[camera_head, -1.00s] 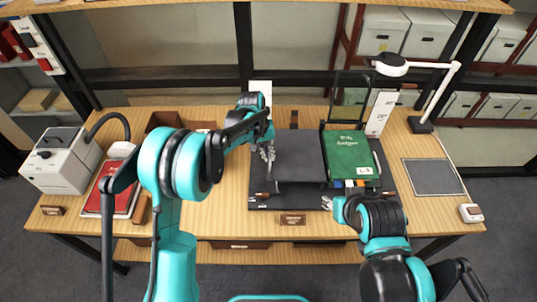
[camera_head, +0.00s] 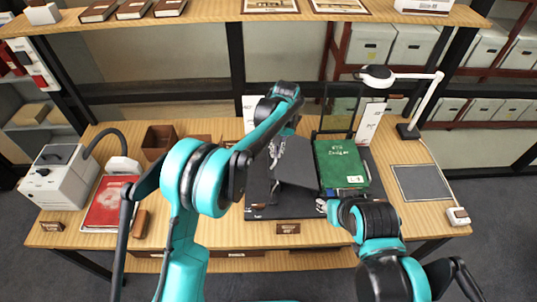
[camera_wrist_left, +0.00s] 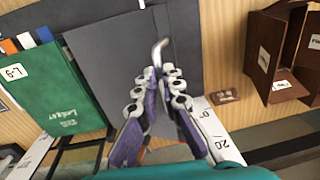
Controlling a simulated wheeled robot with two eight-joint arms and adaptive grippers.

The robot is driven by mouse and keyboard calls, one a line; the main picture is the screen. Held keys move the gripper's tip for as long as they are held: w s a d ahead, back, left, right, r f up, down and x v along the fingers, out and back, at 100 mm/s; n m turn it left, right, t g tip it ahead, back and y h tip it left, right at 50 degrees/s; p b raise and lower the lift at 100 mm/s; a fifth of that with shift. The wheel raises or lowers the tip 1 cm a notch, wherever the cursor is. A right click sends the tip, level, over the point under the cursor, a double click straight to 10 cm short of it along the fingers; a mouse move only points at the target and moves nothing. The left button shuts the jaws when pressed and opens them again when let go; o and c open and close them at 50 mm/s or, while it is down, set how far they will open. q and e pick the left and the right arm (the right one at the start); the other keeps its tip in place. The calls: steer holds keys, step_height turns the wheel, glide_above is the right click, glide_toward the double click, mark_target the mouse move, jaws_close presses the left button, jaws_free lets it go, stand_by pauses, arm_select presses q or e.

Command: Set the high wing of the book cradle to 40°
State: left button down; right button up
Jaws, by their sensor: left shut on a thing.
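The book cradle has a dark base (camera_head: 282,211). Its grey wing (camera_head: 298,172) is tilted, with the left side raised; it also fills the upper middle of the left wrist view (camera_wrist_left: 105,50). The green ledger (camera_head: 341,163) lies on the cradle's right side. My left gripper (camera_head: 277,150) is at the wing's left edge, its fingers (camera_wrist_left: 155,82) shut on a bent metal rod (camera_wrist_left: 158,50). Where the rod joins the wing is unclear. My right gripper (camera_head: 322,206) is low by the ledger's front corner, its jaws too small to read. A white scale card (camera_wrist_left: 212,122) shows numbers; no angle can be read.
A desk lamp (camera_head: 430,105) and a grey mat (camera_head: 421,183) are at the right. A brown box (camera_head: 159,139) stands behind left, with a red book (camera_head: 107,203) and a white machine (camera_head: 58,172) further left.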

arm_select(q)
steer(key=shift+s+d+r+p, duration=0.1)
steer(key=shift+d+r+p, duration=0.15)
steer(key=shift+d+r, duration=0.4)
steer(key=shift+d+r+p, duration=0.2)
steer(key=shift+d+r, duration=0.15)
steer(key=shift+d, duration=0.5)
steer(key=shift+s+d+r+p, duration=0.1)
steer(key=shift+d+r+p, duration=0.15)
steer(key=shift+d+r, duration=0.4)
steer(key=shift+d+f, duration=0.1)
steer(key=shift+f, duration=0.1)
steer(key=c, duration=1.9)
jaws_free()
steer(key=shift+c, duration=0.2)
steer(key=o, duration=0.3)
steer(key=shift+w+d, duration=0.1)
steer(key=shift+d, duration=0.2)
steer(key=shift+r, duration=0.1)
